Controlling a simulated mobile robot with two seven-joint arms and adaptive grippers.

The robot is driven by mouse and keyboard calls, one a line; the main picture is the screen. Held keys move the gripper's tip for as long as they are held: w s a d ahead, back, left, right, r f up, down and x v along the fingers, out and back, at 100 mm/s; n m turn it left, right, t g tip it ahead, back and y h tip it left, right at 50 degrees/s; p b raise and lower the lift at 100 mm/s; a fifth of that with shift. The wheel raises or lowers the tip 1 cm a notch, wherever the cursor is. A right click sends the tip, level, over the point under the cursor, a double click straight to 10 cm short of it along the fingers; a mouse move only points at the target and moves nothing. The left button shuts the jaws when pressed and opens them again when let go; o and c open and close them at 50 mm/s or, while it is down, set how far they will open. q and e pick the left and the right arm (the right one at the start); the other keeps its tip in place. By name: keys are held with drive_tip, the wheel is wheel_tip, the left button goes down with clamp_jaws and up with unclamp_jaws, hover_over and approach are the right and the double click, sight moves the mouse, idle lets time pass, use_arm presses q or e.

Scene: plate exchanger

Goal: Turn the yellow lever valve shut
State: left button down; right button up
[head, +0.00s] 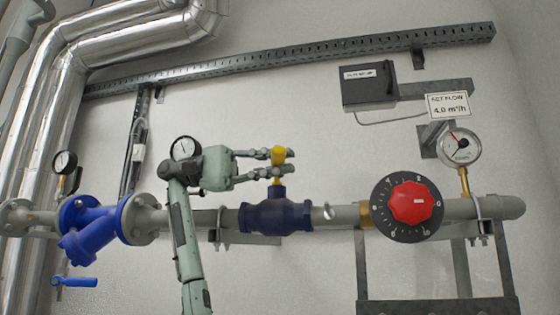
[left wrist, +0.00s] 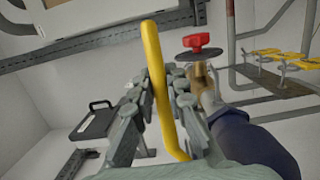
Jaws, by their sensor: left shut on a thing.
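The yellow lever (head: 278,156) stands on top of a dark blue valve body (head: 275,215) in the horizontal pipe. In the head view it looks short, seen nearly end-on. My left gripper (head: 287,161) comes from the left, its fingers around the lever above the valve. In the left wrist view the lever (left wrist: 158,85) is a long yellow bar running between the fingers of my gripper (left wrist: 164,82), which is shut on it. The valve body (left wrist: 250,140) shows at the lower right there. My right gripper is in neither view.
To the right are a red knob (head: 411,203) on a black dial and a pressure gauge (head: 460,148). A blue strainer (head: 90,228) is at left. A dark box (head: 368,86) hangs above. The wall between lever and box is clear.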

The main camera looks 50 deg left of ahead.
use_arm(q)
drive_tip(key=c, duration=1.5)
unclamp_jaws()
drive_tip(key=shift+s+a, duration=0.1)
drive_tip(key=v, duration=1.2)
